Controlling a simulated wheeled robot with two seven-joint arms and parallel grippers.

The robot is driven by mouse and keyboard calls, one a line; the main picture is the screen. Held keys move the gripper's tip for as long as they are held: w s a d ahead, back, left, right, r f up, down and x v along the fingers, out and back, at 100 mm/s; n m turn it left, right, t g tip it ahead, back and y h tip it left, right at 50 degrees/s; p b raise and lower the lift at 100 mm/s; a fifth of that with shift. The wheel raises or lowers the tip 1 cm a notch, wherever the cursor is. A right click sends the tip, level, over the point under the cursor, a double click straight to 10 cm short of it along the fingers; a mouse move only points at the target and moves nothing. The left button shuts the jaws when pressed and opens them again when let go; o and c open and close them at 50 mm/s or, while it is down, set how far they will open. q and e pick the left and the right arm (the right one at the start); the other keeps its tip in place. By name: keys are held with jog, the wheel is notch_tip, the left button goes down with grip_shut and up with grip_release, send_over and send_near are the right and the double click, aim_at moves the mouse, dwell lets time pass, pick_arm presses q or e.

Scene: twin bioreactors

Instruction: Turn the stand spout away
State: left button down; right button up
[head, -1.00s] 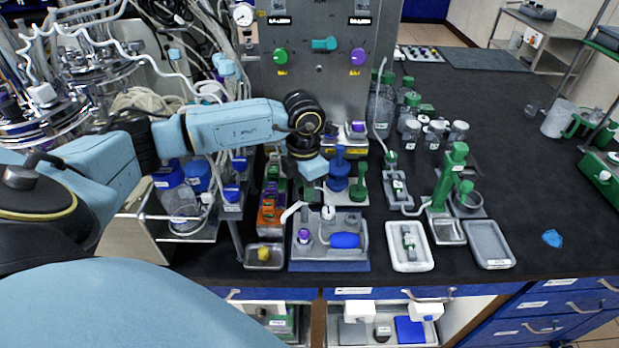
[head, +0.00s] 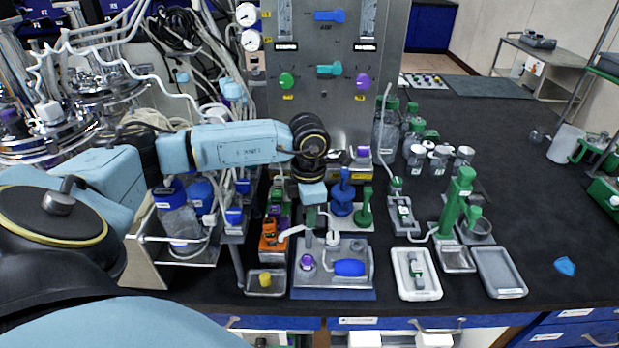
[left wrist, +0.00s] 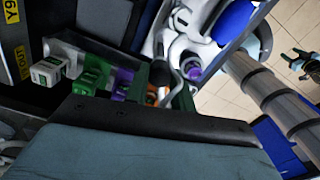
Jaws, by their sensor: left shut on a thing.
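The white curved spout (head: 292,231) shows in the head view at the left rear of a grey tray on a blue base (head: 335,282). Its free end points left, close to an orange-topped item (head: 270,242). My left gripper (head: 310,218) points down at the spout's right end and is shut on it; the jaws hide the exact contact. In the left wrist view, white curved tubing (left wrist: 168,38) lies beyond the gripper's dark edge, and the fingertips are hard to make out. My right gripper is not in the head view.
The tray bears a purple-capped vessel (head: 307,262), a blue handle (head: 349,267) and a white-topped piece (head: 332,238). Blue (head: 343,192) and green (head: 365,207) upright pieces stand close behind. A green stand (head: 455,203) stands right. The bench's right side is mostly clear.

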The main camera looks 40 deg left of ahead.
pick_arm(q)
jog(key=c, duration=1.2)
grip_release()
jog(key=shift+r, duration=0.1)
notch_tip(320, 180, up, 13)
jog(key=shift+r, duration=0.15)
